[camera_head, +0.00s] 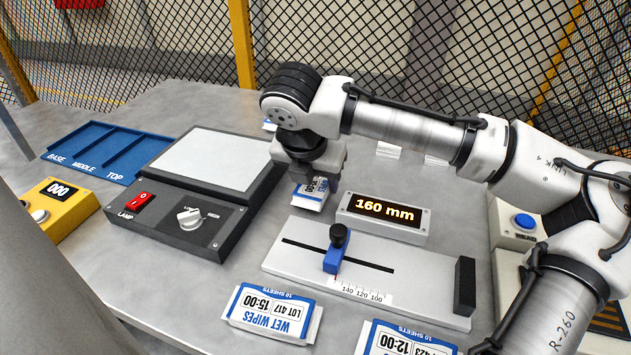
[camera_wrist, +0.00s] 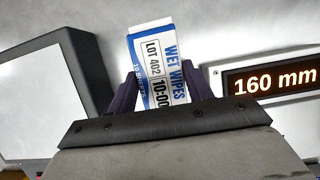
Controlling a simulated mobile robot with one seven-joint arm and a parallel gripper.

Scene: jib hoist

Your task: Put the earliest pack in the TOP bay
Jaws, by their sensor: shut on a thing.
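My gripper (camera_wrist: 161,92) is shut on a white and blue wet wipes pack (camera_wrist: 155,65), which reads LOT 402 and 10:00 in the wrist view. In the head view this held pack (camera_head: 311,192) hangs below my gripper, between the lamp box and the display. A pack marked LOT 417, 15:00 (camera_head: 272,312) lies at the front of the table. A pack marked 12:00 (camera_head: 408,338) lies to its right, partly cut off by the frame edge. The blue tray (camera_head: 75,137) at the left has bays labelled BASE, MIDDLE and TOP; they look empty.
A lamp box (camera_head: 205,165) with a white panel and red switch stands between tray and gripper. A slide gauge (camera_head: 300,262) and a display reading 160 mm (camera_head: 384,217) are at the right. A yellow counter box (camera_head: 62,205) reads 000. Mesh fencing stands behind.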

